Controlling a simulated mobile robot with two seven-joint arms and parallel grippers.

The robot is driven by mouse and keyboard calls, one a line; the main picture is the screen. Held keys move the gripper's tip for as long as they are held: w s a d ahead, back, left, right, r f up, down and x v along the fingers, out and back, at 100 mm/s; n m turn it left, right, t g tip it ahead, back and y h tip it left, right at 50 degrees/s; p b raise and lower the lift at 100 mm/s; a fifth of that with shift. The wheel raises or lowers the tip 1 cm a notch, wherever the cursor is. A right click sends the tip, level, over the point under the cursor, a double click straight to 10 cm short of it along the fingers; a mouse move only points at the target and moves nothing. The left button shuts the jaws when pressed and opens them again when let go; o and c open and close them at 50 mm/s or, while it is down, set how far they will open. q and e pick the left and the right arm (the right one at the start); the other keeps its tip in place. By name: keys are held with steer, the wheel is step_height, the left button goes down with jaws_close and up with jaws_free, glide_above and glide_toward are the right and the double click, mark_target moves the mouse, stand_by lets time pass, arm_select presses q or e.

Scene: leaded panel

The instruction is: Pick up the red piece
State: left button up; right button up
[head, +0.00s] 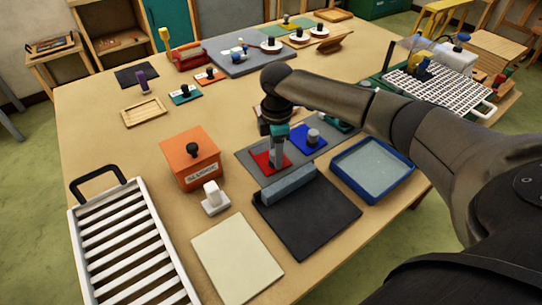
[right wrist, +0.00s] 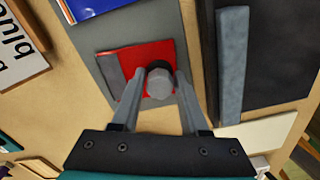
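The red piece (head: 262,161) is a flat square with a grey knob, lying on a grey mat (head: 250,152) in the middle of the table. It also shows in the right wrist view (right wrist: 138,57), where its knob (right wrist: 159,84) stands up from it. My right gripper (head: 277,154) is directly over the red piece and hides part of it in the head view. In the right wrist view its fingers (right wrist: 162,88) are apart, one on each side of the knob, with gaps showing. My left gripper is not in view.
A blue piece (head: 303,143) with a grey knob lies beside the red one. A black board (head: 315,215) with a grey-blue bar (head: 287,184) is just in front. An orange box (head: 190,160) stands left, a blue tray (head: 372,170) right, a white slatted rack (head: 130,240) front left.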

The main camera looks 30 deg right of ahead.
jaws_close()
steer(key=shift+r, duration=0.15)
step_height(320, 180, up, 20)
steer(key=p, duration=0.3)
stand_by(0.4)
steer(key=shift+c, duration=0.7)
jaws_free()
jaws_close()
